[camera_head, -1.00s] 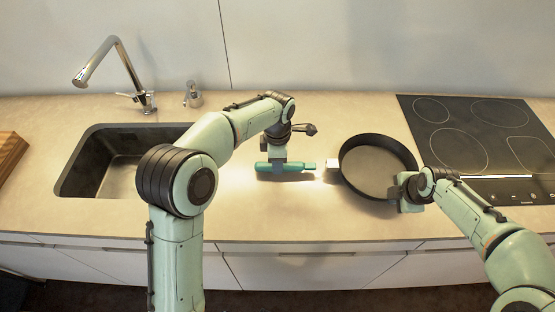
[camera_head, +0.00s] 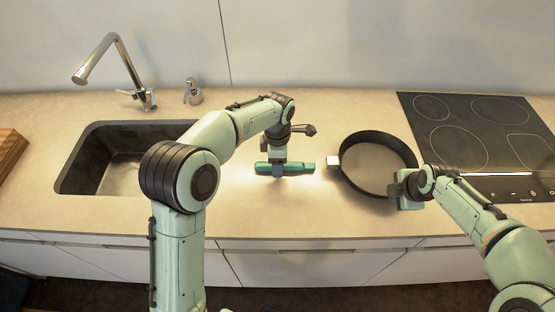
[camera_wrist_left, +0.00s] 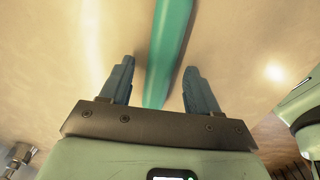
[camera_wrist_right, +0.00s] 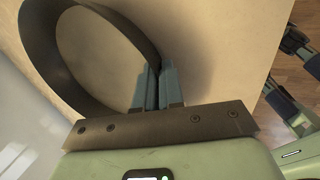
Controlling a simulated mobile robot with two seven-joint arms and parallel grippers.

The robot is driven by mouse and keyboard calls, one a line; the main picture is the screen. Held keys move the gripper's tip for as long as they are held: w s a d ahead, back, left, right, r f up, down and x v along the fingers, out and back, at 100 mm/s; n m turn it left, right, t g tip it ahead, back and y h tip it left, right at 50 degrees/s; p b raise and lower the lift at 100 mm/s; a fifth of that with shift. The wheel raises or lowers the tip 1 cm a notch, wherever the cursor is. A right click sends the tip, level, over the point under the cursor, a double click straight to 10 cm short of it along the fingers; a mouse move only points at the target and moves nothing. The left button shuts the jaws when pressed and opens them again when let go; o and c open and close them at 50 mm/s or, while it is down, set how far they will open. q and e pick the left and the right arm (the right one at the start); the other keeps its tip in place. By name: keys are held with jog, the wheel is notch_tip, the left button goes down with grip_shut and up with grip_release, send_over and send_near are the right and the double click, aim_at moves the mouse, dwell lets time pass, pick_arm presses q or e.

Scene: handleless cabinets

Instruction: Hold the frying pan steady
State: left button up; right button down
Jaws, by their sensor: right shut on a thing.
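A teal bar, like a handle (camera_head: 301,169), lies left of the pan, with a gap to the white block. My left gripper (camera_wrist_left: 159,66) is open, its fingers on either side of the bar (camera_wrist_left: 168,50), clear of it.
The black hob (camera_head: 460,120) is at the right. The sink (camera_head: 95,165) with its tap (camera_head: 120,60) and a soap dispenser (camera_head: 192,92) are at the left. A wooden board (camera_head: 10,152) lies at the far left. Countertop is clear between sink and teal bar.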

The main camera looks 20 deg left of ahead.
pick_arm(q)
notch_tip(320, 180, up, 12)
dwell(0.7)
pick_arm(e)
jog(key=c, duration=1.4)
grip_release()
jog(key=shift+w+r, duration=0.1)
jog(key=shift+o, duration=1.1)
